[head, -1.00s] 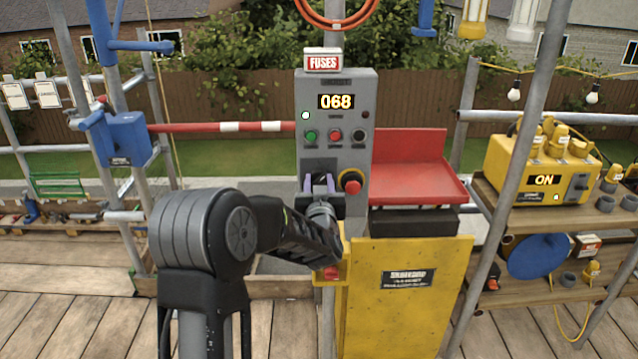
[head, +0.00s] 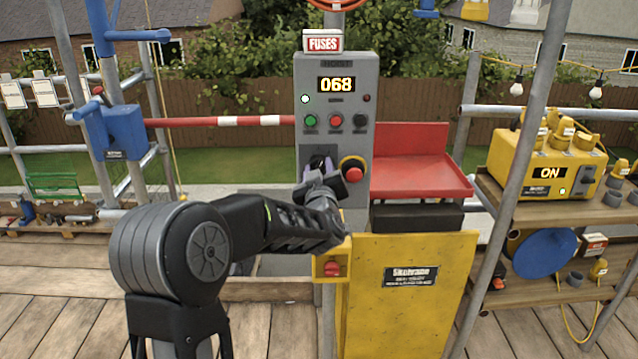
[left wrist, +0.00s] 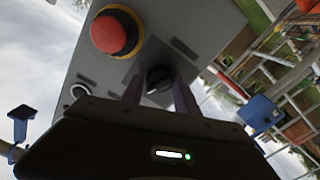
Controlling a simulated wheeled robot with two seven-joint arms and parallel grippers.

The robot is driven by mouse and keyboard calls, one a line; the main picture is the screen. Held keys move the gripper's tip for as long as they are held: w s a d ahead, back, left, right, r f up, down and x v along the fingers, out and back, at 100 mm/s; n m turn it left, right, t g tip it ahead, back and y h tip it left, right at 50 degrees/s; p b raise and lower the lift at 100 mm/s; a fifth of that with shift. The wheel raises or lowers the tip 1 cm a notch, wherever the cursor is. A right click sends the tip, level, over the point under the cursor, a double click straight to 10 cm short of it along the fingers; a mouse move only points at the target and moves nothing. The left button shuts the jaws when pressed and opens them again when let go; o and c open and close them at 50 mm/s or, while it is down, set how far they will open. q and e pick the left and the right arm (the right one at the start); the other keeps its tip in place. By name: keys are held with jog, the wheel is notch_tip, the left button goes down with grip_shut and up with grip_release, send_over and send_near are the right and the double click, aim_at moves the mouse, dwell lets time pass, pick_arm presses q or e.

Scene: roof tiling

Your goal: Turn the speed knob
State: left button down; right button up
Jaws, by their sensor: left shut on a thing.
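The grey control box (head: 353,83) stands on a post and its display (head: 337,85) reads 068. The dark speed knob is hidden behind my left gripper (head: 320,170) in the head view. In the left wrist view the black knob (left wrist: 158,78) sits between the two fingers of my left gripper (left wrist: 158,90), which is shut on it. The gripper looks rolled relative to the box. The red emergency button (head: 355,174) on its yellow collar is just right of the gripper; it also shows in the left wrist view (left wrist: 115,32). My right gripper is not in view.
Green (head: 310,121), red (head: 336,121) and black (head: 360,121) controls sit above the gripper. A red tray (head: 420,172) is to the right, above a yellow panel (head: 430,320). A scaffold pole (head: 507,190) stands further right.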

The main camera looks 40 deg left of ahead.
pick_arm(q)
jog(key=shift+n+b, duration=2.2)
jog(key=shift+b, duration=0.15)
jog(key=c, duration=0.9)
grip_release()
jog(key=shift+d, duration=0.1)
jog(key=v, duration=0.7)
jog(key=shift+s+d+b, duration=0.2)
jog(key=shift+s+b, duration=0.1)
